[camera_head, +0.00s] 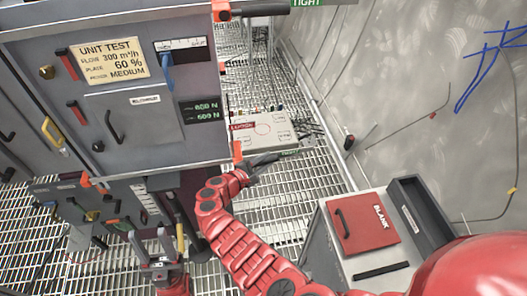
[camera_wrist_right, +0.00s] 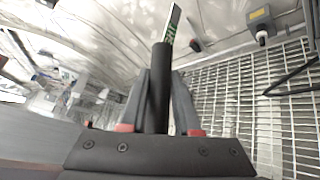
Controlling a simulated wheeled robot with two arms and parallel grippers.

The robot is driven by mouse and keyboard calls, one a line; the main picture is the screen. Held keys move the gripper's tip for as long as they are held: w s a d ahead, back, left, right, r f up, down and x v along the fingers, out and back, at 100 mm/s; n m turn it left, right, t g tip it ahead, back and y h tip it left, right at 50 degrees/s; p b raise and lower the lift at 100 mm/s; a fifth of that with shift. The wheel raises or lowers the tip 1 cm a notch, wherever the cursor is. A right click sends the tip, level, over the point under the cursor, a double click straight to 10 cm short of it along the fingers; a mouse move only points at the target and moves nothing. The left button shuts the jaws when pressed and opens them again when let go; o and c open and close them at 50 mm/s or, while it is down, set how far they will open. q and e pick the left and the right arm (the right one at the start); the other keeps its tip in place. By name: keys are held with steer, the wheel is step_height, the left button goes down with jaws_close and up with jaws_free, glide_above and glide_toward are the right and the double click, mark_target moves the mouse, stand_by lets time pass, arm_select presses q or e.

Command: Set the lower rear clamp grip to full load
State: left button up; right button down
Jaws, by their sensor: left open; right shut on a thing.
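The lower rear clamp grip (camera_head: 264,160) is a black bar standing out from a red bracket (camera_head: 238,150) at the cabinet's lower right edge. A plate with green TIGHT lettering (camera_head: 290,152) is at its far end; the plate also shows in the right wrist view (camera_wrist_right: 172,27). My right gripper (camera_head: 254,172) is shut on the grip. In the right wrist view the black grip (camera_wrist_right: 161,85) lies between the two fingers. My left gripper (camera_head: 157,243) is open, low in front of the cabinet. A display (camera_head: 200,111) shows two green readings in N, too small to read surely.
The grey cabinet (camera_head: 140,160) carries a UNIT TEST card (camera_head: 112,62). Another black clamp grip (camera_head: 260,9) is at the top. A grey box (camera_head: 265,130) lies on the grating behind. A cabinet with a red BLANK panel (camera_head: 362,235) stands at right.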

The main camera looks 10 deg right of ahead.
steer(key=shift+d+f+y, duration=0.1)
steer(key=shift+f+y, duration=0.2)
steer(key=shift+f, duration=0.05)
steer(key=c, duration=0.6)
jaws_free()
steer(key=shift+r, duration=0.1)
